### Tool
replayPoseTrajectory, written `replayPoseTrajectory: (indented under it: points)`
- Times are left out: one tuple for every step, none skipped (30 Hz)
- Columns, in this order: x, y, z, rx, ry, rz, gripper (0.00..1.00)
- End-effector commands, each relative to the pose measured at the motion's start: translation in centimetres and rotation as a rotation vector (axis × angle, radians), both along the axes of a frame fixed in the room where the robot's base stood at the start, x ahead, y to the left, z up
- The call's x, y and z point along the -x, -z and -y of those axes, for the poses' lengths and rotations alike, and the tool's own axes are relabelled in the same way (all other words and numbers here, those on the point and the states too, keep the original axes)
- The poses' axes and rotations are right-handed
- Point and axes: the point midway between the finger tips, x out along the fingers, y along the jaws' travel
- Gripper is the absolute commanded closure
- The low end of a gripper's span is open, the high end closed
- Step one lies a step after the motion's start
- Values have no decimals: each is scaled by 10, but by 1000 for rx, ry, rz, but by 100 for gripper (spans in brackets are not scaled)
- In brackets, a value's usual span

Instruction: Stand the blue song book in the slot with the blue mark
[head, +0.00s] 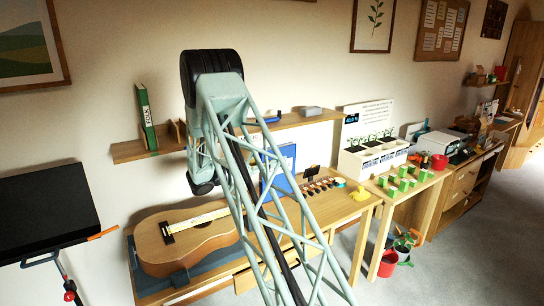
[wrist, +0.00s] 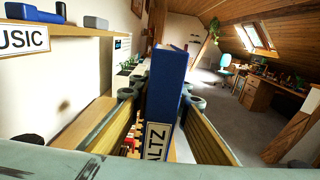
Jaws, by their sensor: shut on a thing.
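The blue song book (wrist: 168,85) stands upright between the fingers of my gripper (wrist: 165,105) in the wrist view. Its white spine label reads "ALTZ" as far as it shows. My gripper is shut on it. In the head view the blue book (head: 284,168) is above the desk, below the wall shelf (head: 290,121), partly behind my arm. The gripper itself is mostly hidden there. Wooden dividers (head: 178,130) stand on the shelf's left part, beside a green "FOLK" book (head: 146,118). I cannot make out a blue mark; my arm covers part of the shelf.
A guitar (head: 185,238) lies on the desk at left. A blue item (head: 264,120) and a grey box (head: 311,111) sit on the shelf's right part. Small jars (head: 318,186) and a yellow duck (head: 360,193) are on the desk. A black music stand (head: 45,215) is at far left.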

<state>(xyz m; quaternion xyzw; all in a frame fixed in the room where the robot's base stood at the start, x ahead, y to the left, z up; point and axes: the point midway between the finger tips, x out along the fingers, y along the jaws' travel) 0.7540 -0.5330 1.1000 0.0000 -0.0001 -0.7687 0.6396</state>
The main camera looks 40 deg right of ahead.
Motion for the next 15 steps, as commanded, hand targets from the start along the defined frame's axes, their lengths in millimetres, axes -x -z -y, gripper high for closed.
replayPoseTrajectory:
  points:
    - [8, -2, -1, 1, 0, -2, 100]
    - [12, -2, -2, 1, 0, -1, 100]
    - [17, -2, -3, 0, 0, -1, 100]
    - [20, -2, -4, 1, 0, -1, 100]
    - [24, -1, -4, 1, 0, -2, 100]
    - [28, -1, -5, 0, 0, -1, 100]
    - [30, -1, -6, 1, 0, -1, 100]
    - [33, -1, -6, 0, 0, 0, 100]
    - [36, -1, -7, 1, 0, -1, 100]
    - [38, -1, -7, 0, 0, -1, 100]
    - [40, -1, -7, 0, 0, -1, 100]
    - [41, -1, -8, 1, 0, 0, 100]
    - [43, -1, -8, 1, 0, 0, 100]
    - [44, -1, -8, 1, 0, 1, 100]
    - [45, -1, -8, 1, 0, 1, 100]
